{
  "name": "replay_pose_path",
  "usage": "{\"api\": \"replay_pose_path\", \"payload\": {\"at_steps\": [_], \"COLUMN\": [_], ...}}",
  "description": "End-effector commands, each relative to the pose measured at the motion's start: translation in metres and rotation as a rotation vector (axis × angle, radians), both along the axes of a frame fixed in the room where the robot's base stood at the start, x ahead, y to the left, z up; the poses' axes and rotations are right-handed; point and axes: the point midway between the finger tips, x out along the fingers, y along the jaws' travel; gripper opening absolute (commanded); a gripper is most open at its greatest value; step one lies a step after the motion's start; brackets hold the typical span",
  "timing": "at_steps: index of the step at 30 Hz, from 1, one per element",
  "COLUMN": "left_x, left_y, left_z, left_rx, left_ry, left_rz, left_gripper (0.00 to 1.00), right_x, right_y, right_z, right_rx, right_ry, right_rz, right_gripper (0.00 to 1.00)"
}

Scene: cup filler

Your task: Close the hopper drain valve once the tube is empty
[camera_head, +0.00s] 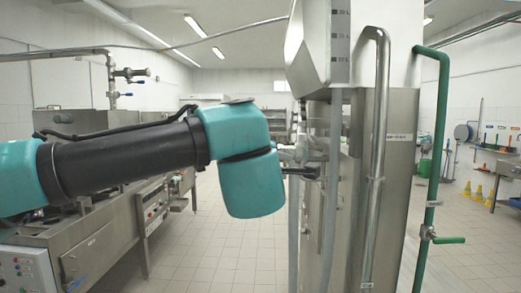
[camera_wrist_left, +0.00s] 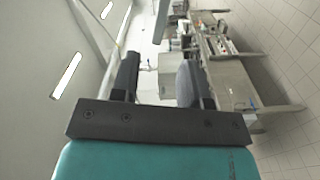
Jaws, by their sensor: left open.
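The steel hopper (camera_head: 312,45) stands at the top centre right of the head view, with a marked strip along its side. Vertical grey tubes (camera_head: 331,190) run down below it; I cannot tell whether they are empty. Small metal fittings (camera_head: 300,148) sit under the hopper, partly hidden by my left arm; I cannot make out the drain valve's handle. My left gripper (camera_head: 306,172) reaches these fittings, its dark fingers small and partly hidden. In the left wrist view my left gripper (camera_wrist_left: 157,78) is open, with a gap between its fingers and nothing clearly held.
A steel cabinet (camera_head: 390,200) with a bent metal pipe (camera_head: 381,110) stands right of the tubes. A green pipe (camera_head: 442,130) with a green lever (camera_head: 448,240) runs beside it. A steel counter (camera_head: 120,235) lies at left. The tiled floor (camera_head: 235,260) between is clear.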

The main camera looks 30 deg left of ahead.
Motion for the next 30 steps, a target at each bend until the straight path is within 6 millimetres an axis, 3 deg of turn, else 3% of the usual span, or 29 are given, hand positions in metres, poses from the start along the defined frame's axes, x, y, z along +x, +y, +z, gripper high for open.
{"api": "replay_pose_path", "payload": {"at_steps": [21, 30], "left_x": [0.097, 0.11], "left_y": [0.053, 0.061], "left_z": [0.0, 0.0], "left_rx": [0.0, -0.001], "left_ry": [0.001, 0.0], "left_rz": [0.001, 0.0], "left_gripper": [0.41, 0.41], "right_x": [0.0, 0.0], "right_y": [0.0, 0.0], "right_z": [0.0, 0.0], "right_rx": [0.0, 0.0], "right_ry": [0.0, 0.0], "right_rz": [0.0, 0.0], "right_gripper": [0.41, 0.41]}}
